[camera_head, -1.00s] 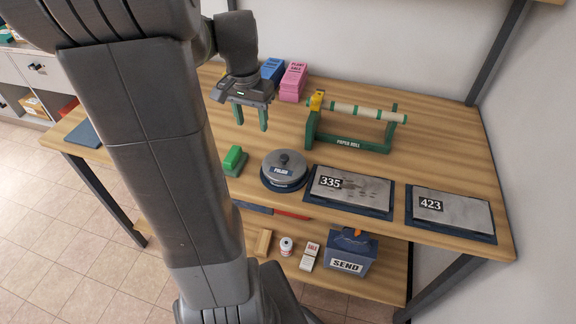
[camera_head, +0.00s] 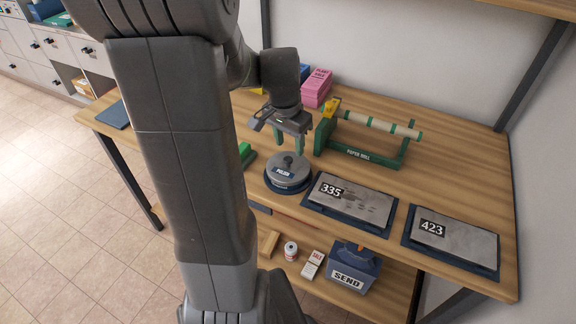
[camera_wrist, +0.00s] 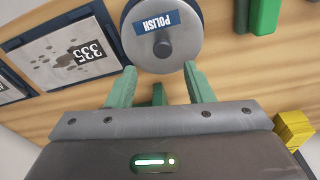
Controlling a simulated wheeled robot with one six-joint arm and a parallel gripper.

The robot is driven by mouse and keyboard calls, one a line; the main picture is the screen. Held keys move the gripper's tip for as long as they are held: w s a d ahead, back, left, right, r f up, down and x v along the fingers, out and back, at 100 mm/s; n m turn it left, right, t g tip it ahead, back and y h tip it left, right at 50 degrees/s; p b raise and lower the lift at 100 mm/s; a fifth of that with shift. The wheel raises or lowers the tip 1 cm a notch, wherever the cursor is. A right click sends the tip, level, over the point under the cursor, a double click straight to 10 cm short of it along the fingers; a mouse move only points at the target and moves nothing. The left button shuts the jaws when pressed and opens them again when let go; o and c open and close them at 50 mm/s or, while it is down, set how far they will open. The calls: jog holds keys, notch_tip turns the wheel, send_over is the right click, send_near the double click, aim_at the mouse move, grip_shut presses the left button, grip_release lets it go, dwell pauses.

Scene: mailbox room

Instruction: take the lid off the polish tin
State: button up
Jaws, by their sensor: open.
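The polish tin (camera_head: 288,182) stands on the wooden table, round, with a dark blue base. Its grey lid (camera_head: 288,166) is on it, with a dark knob on top and a blue POLISH label. My gripper (camera_head: 289,142) is open and empty, just behind and above the tin, fingers pointing down. In the wrist view the lid (camera_wrist: 180,42) lies beyond the green fingertips (camera_wrist: 160,80), with its knob a little ahead of the gap between them. The fingers look apart from the lid.
A green paper roll holder (camera_head: 362,153) stands behind right of the tin. Plates marked 335 (camera_head: 372,203) and 423 (camera_head: 468,248) lie to its right. A green block (camera_head: 246,152) is at its left. Pink boxes (camera_head: 317,88) stand at the back.

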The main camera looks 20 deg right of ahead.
aim_at(288, 159)
jog(key=f, duration=0.3)
jog(key=shift+w+a+f, duration=0.1)
jog(key=shift+a+f, duration=0.15)
jog(key=shift+f, duration=0.15)
jog(key=shift+d+f, duration=0.1)
jog(key=shift+f, duration=0.55)
jog(key=shift+c, duration=0.2)
grip_shut()
